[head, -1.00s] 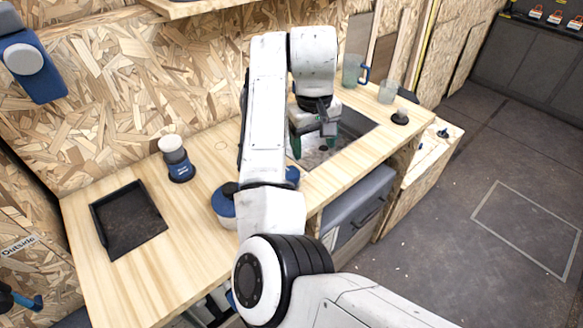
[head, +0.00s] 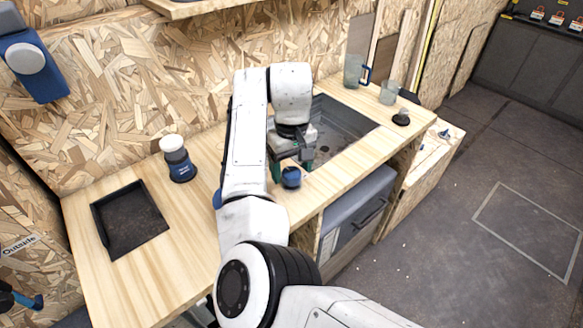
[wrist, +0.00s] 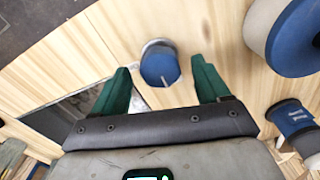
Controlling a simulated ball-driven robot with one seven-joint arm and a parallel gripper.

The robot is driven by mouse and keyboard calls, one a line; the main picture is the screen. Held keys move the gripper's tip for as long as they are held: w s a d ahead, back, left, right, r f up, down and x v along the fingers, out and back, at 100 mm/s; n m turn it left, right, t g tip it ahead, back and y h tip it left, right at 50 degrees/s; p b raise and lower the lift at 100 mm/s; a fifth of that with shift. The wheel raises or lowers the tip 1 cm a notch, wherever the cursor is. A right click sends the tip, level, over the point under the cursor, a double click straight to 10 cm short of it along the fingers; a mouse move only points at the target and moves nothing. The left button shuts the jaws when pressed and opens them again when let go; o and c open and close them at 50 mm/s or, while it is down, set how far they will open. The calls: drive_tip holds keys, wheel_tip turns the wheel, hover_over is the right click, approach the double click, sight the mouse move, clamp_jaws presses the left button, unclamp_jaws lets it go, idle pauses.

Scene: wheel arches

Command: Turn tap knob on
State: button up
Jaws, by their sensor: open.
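The tap knob (head: 291,177) is a small round blue knob on the wooden counter, by the near left corner of the sink (head: 335,135). In the wrist view the blue knob (wrist: 160,65) sits between and just beyond the two green fingertips, with a light metal rim at its far side. My gripper (head: 290,168) is open and points down over the knob; in the wrist view its fingers (wrist: 157,78) are spread on either side of the knob. No contact with the knob is visible. The tap spout is not clearly seen.
A blue and white container (head: 177,160) and a black tray (head: 130,218) are on the left counter. A larger blue round item (wrist: 297,35) lies close to the right finger. Clear mugs (head: 354,70) stand beyond the sink.

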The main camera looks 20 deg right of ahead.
drive_tip(key=shift+f, duration=0.55)
drive_tip(key=c, duration=1)
